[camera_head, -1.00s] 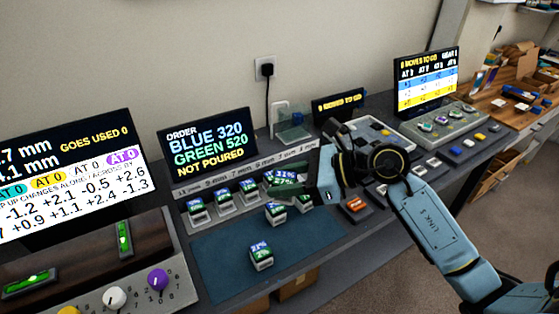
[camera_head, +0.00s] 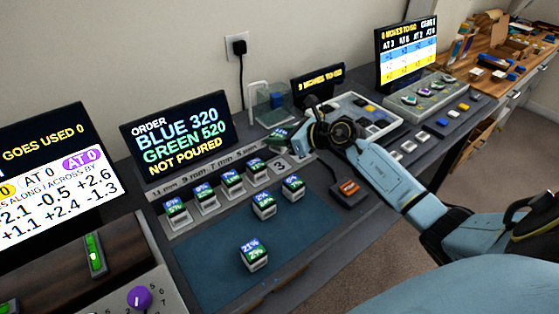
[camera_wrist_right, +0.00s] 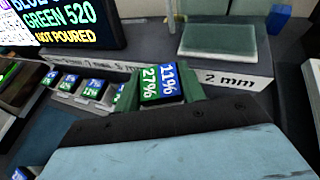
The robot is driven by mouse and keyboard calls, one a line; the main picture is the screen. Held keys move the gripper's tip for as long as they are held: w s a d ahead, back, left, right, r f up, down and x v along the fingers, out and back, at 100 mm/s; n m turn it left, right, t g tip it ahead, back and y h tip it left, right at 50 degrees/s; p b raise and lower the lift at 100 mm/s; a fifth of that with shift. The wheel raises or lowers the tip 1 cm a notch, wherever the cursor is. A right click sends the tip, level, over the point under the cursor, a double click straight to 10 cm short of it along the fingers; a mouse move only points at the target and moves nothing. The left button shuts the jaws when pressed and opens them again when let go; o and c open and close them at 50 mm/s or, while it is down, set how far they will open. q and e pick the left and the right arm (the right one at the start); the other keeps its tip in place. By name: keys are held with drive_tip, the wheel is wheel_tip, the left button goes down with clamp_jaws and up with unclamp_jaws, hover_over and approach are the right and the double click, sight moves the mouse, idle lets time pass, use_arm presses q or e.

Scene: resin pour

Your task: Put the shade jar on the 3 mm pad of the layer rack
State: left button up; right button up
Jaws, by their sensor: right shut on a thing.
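My right gripper (camera_head: 292,133) is shut on a shade jar (camera_head: 277,136) with a blue and green label. In the right wrist view the jar (camera_wrist_right: 160,84) reads 27% and 11%. The layer rack (camera_head: 180,222) has jars on several pads on its left. The 3 mm pad (camera_head: 280,166) shows a "3" and is bare in the head view. The held jar appears above and behind that pad, apart from it; its exact height is hard to tell. The right wrist view shows a "2 mm" label (camera_wrist_right: 238,79) right of the jar. My left gripper is not in view.
Three jars stand on the blue mat (camera_head: 205,265) in front of the rack. Behind the rack are the order screen (camera_head: 185,130) and a clear box (camera_head: 275,105). An orange-topped switch (camera_head: 347,189) and a tray of small blocks (camera_head: 365,110) lie to the right.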

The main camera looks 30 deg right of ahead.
wheel_tip(320, 180, down, 3)
drive_tip(key=shift+f+b, duration=0.2)
drive_tip(key=shift+b, duration=0.15)
wheel_tip(320, 180, down, 2)
drive_tip(key=shift+f+b, duration=0.2)
drive_tip(key=shift+b, duration=0.2)
drive_tip(key=shift+f, duration=0.35)
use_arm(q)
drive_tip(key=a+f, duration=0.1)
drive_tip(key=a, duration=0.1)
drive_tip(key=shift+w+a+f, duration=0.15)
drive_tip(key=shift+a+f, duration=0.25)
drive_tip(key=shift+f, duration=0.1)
use_arm(e)
drive_tip(key=shift+f, duration=0.2)
drive_tip(key=o, duration=0.8)
drive_tip(key=shift+c, duration=0.2)
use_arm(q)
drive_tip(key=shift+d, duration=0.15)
